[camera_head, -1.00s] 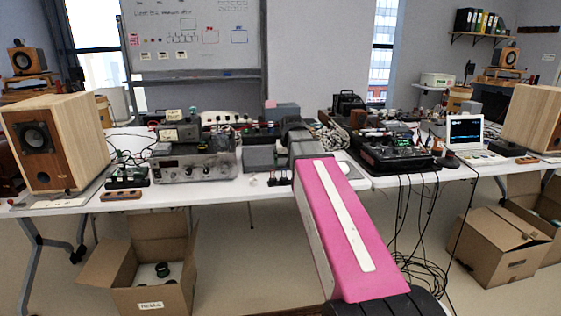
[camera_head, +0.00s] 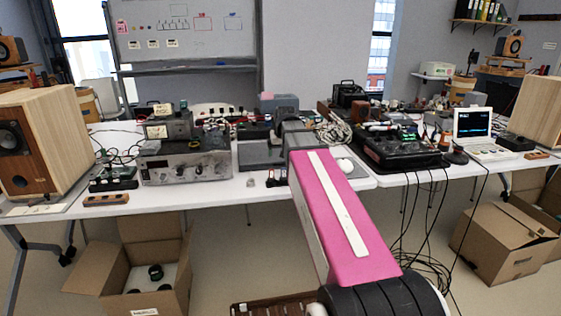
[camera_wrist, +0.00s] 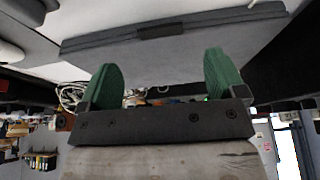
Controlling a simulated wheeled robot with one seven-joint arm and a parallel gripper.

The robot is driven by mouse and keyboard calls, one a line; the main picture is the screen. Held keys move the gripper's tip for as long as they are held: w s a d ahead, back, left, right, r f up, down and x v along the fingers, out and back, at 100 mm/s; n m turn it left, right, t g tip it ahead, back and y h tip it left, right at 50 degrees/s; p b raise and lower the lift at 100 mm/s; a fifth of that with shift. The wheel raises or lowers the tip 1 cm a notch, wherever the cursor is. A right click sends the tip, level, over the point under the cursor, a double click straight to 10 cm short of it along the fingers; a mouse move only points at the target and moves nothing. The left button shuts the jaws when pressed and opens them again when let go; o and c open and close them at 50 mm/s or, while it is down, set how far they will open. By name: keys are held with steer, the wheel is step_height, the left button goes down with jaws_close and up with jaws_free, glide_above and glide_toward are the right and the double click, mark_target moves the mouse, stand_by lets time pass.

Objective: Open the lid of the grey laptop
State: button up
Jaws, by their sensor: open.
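The grey laptop (camera_head: 258,156) lies on the white table in the head view, looking flat and closed, partly hidden behind my pink arm. In the wrist view it shows as a wide grey slab (camera_wrist: 185,55) across the top, just beyond the fingers, with a small dark notch on its edge. My gripper (camera_wrist: 160,62) has two green fingers spread apart with nothing between them. I cannot tell whether a finger touches the laptop. In the head view my arm hides the fingers.
A metal-fronted device (camera_head: 186,166) stands left of the laptop and a black mixer (camera_head: 400,152) to the right. An open white laptop (camera_head: 474,128) is farther right. Small items (camera_head: 275,179) lie by the table's front edge. Cardboard boxes (camera_head: 508,243) and hanging cables are below.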

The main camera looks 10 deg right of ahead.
mark_target(280, 163)
steer(key=shift+x, duration=3.1)
steer(key=c, duration=1.3)
steer(key=shift+w+r, duration=0.1)
